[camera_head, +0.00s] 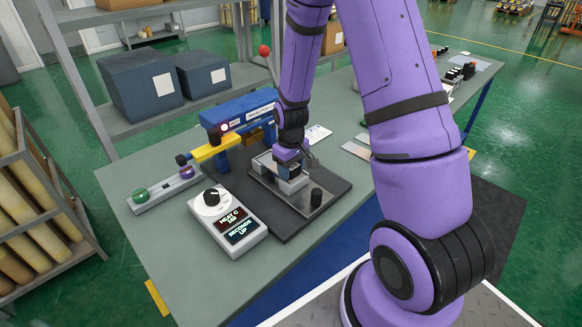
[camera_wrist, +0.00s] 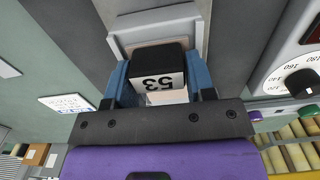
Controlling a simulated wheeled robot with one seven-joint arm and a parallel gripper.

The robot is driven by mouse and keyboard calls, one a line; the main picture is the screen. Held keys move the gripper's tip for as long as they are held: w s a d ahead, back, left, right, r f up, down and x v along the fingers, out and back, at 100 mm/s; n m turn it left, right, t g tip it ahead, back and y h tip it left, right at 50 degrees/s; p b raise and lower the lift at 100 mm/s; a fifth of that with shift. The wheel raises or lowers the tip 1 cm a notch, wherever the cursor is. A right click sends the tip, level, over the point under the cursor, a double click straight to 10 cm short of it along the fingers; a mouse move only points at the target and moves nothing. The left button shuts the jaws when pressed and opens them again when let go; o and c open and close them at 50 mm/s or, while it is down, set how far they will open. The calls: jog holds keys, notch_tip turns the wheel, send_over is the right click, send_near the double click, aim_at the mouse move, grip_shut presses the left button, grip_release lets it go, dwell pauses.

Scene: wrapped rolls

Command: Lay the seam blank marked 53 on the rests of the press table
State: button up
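The seam blank marked 53 (camera_wrist: 160,80) shows in the wrist view as a black block with a white label, upside down in the picture. My gripper (camera_wrist: 158,75) has its blue fingers on both sides of the block, seemingly touching it. In the head view my gripper (camera_head: 291,172) points down over the press table (camera_head: 268,190), a grey plate on a dark base. A light grey edged part (camera_wrist: 150,22) lies just beyond the block in the wrist view. The rests are mostly hidden by my gripper, and I cannot tell whether the blank touches them.
A blue press (camera_head: 240,112) with a yellow arm (camera_head: 210,149) stands close behind and left. A control box with a dial (camera_head: 228,215) is at the front left. A red-tipped lever (camera_head: 265,51) rises behind.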

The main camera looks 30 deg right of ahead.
jog(key=o, duration=0.4)
jog(key=shift+c, duration=0.2)
jog(key=shift+r, duration=0.1)
notch_tip(320, 180, up, 11)
jog(key=shift+f, duration=0.15)
dwell(0.4)
jog(key=s+a+r+m+t, duration=0.15)
jog(key=s+r, duration=0.25)
jog(key=r, duration=0.4)
jog(key=s+a+r+n+t, duration=0.1)
jog(key=s+a+r, duration=0.1)
jog(key=s+r, duration=0.5)
jog(key=s+a+r+m+t, duration=0.1)
jog(key=s+a+r+t, duration=0.1)
jog(key=s+r, duration=0.7)
jog(key=s+a, duration=0.1)
jog(key=s, duration=0.2)
jog(key=shift+s+r+m+t, duration=0.35)
